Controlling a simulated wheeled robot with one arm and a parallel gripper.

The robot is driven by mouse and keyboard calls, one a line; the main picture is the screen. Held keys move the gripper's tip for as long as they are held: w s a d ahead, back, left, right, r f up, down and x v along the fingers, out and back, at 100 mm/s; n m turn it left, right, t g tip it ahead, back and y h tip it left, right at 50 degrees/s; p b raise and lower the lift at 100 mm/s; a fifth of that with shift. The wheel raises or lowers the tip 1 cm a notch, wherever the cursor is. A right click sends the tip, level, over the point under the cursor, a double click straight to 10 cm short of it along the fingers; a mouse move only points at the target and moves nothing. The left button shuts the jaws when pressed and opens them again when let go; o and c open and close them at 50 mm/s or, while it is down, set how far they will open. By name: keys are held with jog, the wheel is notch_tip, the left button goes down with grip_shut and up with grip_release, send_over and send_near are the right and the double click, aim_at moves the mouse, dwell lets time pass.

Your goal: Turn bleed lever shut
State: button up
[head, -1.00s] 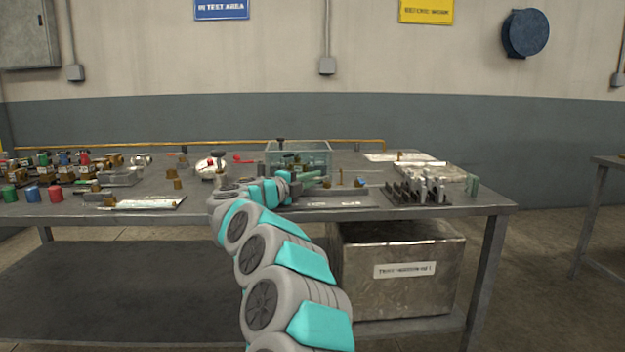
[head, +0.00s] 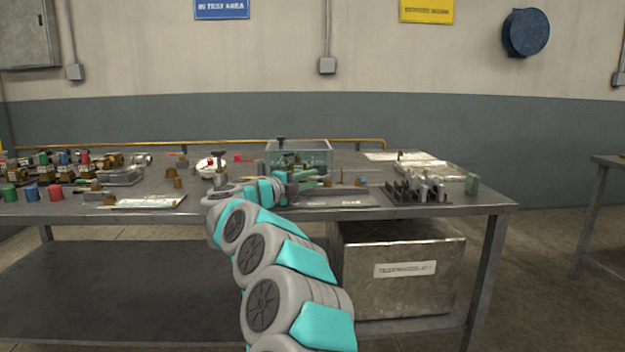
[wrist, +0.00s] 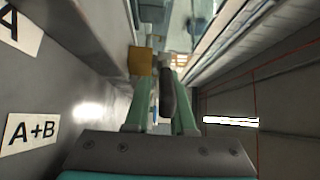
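My gripper (head: 318,180) reaches over the middle of the bench, in front of the clear bin. In the wrist view its two green fingers (wrist: 160,108) stand apart. A dark rounded handle (wrist: 168,92), possibly the bleed lever, shows between them, closer to the right finger. I cannot tell whether it touches that finger. A brass block (wrist: 141,61) is just beyond the left fingertip. The lever's mounting is hidden, and in the head view I cannot pick it out behind my arm.
A clear bin (head: 326,146) stands behind the gripper. A dark rack (head: 418,193) with upright parts is to the right. Valves and coloured caps (head: 32,194) crowd the left.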

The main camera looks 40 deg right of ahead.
aim_at(310, 178)
jog(key=v, duration=0.5)
jog(key=shift+a+b, duration=0.25)
jog(key=shift+b, duration=0.15)
jog(key=shift+s+a, duration=0.1)
jog(key=shift+a, duration=0.25)
